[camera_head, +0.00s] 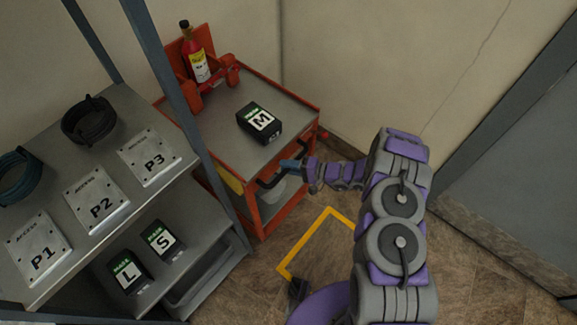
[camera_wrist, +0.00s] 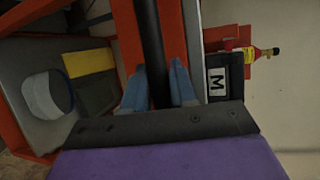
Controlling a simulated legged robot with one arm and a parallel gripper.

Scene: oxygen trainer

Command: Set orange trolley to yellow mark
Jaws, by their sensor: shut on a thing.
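The orange trolley (camera_head: 311,126) stands against the back wall, right of the grey shelf rack. Its black push handle (camera_head: 276,178) faces me. My gripper (camera_head: 290,165) is at this handle, with my arm reaching in from the right. In the wrist view, the blue fingers of my gripper (camera_wrist: 160,88) are shut around the black handle bar (camera_wrist: 150,45). The yellow mark (camera_head: 305,240) is an outline on the floor in front of the trolley. The trolley is apart from it, and my arm hides part of the mark's right side.
The trolley carries a black box marked M (camera_head: 260,123) and a red bottle (camera_head: 194,58). The shelf rack (camera_head: 190,155) stands close on the left with plates, coils and boxes. A grey door (camera_head: 510,175) is at the right. Brown floor (camera_head: 465,270) lies clear there.

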